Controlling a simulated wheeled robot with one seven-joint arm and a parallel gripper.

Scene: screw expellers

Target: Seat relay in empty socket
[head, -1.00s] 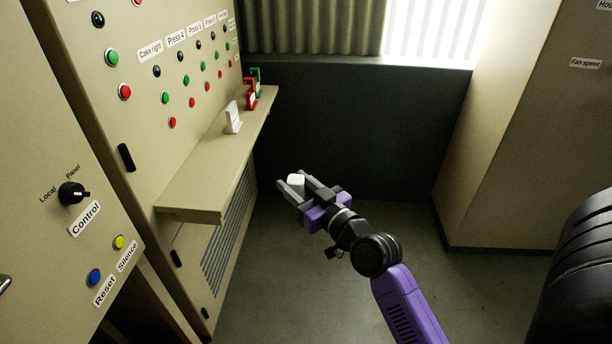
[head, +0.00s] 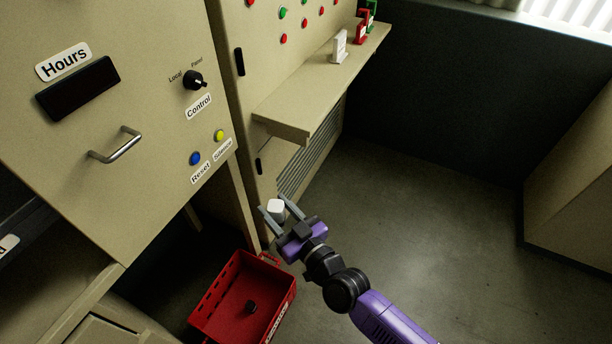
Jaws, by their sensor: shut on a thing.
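My gripper (head: 273,209) is shut on a small white block (head: 276,207), which looks like the relay. It holds the block in the air, in front of the control cabinet and above the floor. The block's underside is hidden between the fingers. No relay socket can be made out in the head view.
A control cabinet (head: 140,140) with a handle (head: 116,146) stands at left. A shelf (head: 300,115) holds a white holder (head: 339,46) and red and green items. A red crate (head: 208,300) with a small dark object (head: 251,307) sits low. Floor at right is clear.

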